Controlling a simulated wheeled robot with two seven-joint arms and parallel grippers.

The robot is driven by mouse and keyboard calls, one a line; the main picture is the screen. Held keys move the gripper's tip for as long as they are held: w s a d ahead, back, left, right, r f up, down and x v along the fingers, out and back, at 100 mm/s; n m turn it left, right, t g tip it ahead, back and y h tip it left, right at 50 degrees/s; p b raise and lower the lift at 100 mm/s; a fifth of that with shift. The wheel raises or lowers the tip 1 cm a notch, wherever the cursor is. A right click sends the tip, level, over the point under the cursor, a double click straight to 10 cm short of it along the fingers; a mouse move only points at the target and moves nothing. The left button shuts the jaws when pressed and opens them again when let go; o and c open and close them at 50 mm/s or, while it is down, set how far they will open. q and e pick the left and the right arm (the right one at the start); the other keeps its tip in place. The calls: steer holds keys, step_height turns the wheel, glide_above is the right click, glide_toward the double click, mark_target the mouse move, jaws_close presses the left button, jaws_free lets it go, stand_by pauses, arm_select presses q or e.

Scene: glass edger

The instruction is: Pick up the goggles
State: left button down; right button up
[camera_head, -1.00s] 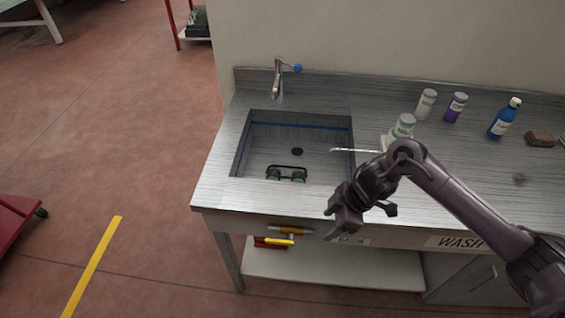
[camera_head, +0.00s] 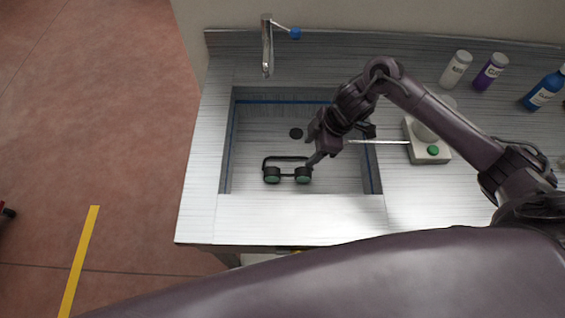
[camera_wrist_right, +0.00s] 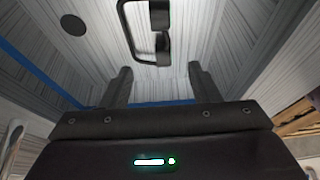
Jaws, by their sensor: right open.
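The goggles (camera_head: 272,176) lie on the floor of the metal sink basin (camera_head: 240,140), with two dark round green-tinted lenses toward the front and a black strap loop behind. My right gripper (camera_head: 312,153) is open and over the basin, just above and to the right of the goggles. One finger overlaps the right lens in the head view; I cannot tell if they touch. In the right wrist view the goggles (camera_wrist_right: 160,17) are at the top, beyond the fingertips of the open, empty gripper (camera_wrist_right: 160,75). My left gripper is not in view.
A faucet (camera_head: 267,45) with a blue knob stands behind the basin. Right of it is a white device (camera_head: 431,150) with a green button and a thin rod reaching over the basin edge. White, purple (camera_head: 490,71) and blue (camera_head: 543,90) bottles stand at the back right.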

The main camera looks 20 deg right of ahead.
mark_target(301, 171)
step_height(301, 171, down, 3)
steer(key=shift+r+b, duration=0.15)
steer(key=shift+b, duration=0.9)
step_height(301, 171, down, 4)
steer(key=b, duration=0.3)
steer(key=shift+r+b, duration=0.15)
steer(key=shift+b, duration=0.2)
steer(key=x, duration=0.6)
steer(key=shift+s+a+p, duration=0.25)
steer(key=shift+p, duration=0.1)
steer(key=shift+x, duration=0.75)
steer(key=shift+d, duration=0.1)
steer(key=c, duration=1.1)
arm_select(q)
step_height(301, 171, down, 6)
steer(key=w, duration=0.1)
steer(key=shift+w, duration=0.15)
arm_select(e)
steer(key=shift+c, duration=0.2)
